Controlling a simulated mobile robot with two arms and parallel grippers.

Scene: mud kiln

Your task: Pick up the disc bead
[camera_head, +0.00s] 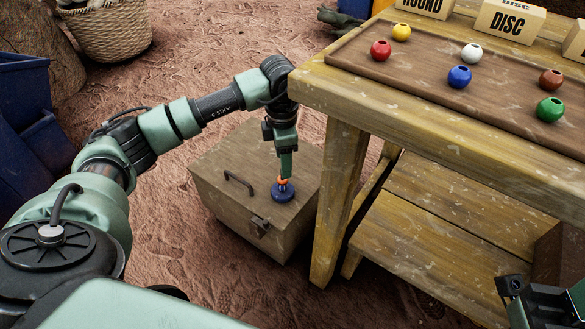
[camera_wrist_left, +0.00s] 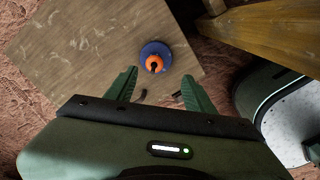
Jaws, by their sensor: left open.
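An orange bead (camera_head: 283,181) with a dark hole sits on a small round blue stand (camera_head: 283,194) on the lid of a wooden box. In the left wrist view, the bead (camera_wrist_left: 155,63) and the blue stand (camera_wrist_left: 147,48) lie just beyond the fingertips, roughly centred between them. My left gripper (camera_head: 286,174) points down over the bead, which its fingers partly cover in the head view. In the left wrist view its fingers (camera_wrist_left: 158,80) are spread with nothing between them. Part of my right gripper (camera_head: 520,292) shows at the lower right; its fingers are not clear.
The wooden box (camera_head: 225,165) has a handle and a latch. A wooden table (camera_head: 400,115) stands close to its right, with a brown tray (camera_head: 420,72) of several coloured beads and labels, one reading DISC (camera_head: 508,22). A basket (camera_head: 108,30) and blue crates (camera_head: 22,95) stand left.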

